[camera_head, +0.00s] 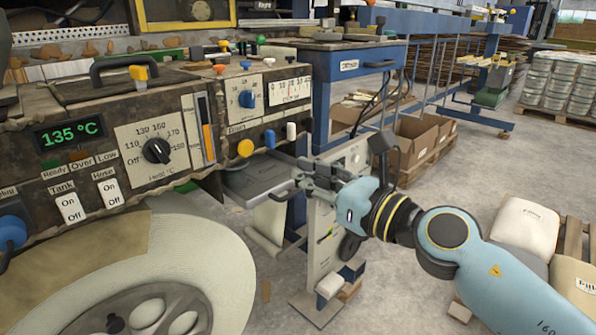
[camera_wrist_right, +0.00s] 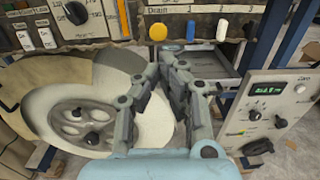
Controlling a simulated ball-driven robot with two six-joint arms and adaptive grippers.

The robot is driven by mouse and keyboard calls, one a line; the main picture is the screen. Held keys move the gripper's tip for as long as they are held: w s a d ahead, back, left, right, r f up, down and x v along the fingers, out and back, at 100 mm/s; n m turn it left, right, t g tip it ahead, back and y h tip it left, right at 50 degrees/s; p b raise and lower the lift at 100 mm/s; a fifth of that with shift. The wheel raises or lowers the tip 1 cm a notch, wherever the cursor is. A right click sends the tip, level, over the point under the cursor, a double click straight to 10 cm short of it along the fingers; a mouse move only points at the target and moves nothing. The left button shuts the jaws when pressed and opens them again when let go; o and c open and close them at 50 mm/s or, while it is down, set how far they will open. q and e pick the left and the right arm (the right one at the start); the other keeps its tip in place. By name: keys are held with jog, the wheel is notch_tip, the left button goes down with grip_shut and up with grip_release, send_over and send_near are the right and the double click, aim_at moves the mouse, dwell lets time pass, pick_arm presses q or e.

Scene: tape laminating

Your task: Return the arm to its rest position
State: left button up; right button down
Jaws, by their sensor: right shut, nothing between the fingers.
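My right arm (camera_head: 440,240) comes in from the lower right of the head view. Its gripper (camera_head: 290,185) is in front of the machine, near the grey tray under the coloured knobs. In the right wrist view the fingers (camera_wrist_right: 182,112) are shut with nothing between them. The gripper appears clear of the knobs and the switches. My left gripper is not in either view.
The machine's display (camera_head: 70,133) reads 135 °C, beside a temperature dial (camera_head: 157,151). Yellow (camera_head: 245,147), blue and white knobs project toward me. A large white roll (camera_head: 200,250) stands lower left. A white control unit (camera_wrist_right: 268,112) stands close on the right.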

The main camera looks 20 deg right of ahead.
dwell(0.3)
jog(key=s+d+f+m+g+h, duration=0.2)
jog(key=s+f+m, duration=0.3)
jog(key=f, duration=0.7)
jog(key=s+d+f+m+g+h, duration=0.1)
jog(key=s+d+f+m+g, duration=0.15)
jog(key=f+m, duration=0.65)
jog(key=s+d+f+m+g+h, duration=0.15)
jog(key=s+f+m, duration=0.3)
jog(key=f, duration=0.95)
jog(key=s+d+f+m+g, duration=0.1)
jog(key=s+f+m+g, duration=0.2)
jog(key=s+f+m, duration=0.3)
jog(key=s+d+f+m+g+h, duration=0.1)
jog(key=s+f+m+g, duration=0.3)
jog(key=s, duration=1.3)
jog(key=s+d+f+m+g+h, duration=0.1)
jog(key=s+f+m+g, duration=0.2)
jog(key=s+f+m, duration=0.6)
jog(key=s+m, duration=0.2)
jog(key=s, duration=0.1)
jog(key=shift+s, duration=0.15)
jog(key=shift+d+f, duration=0.1)
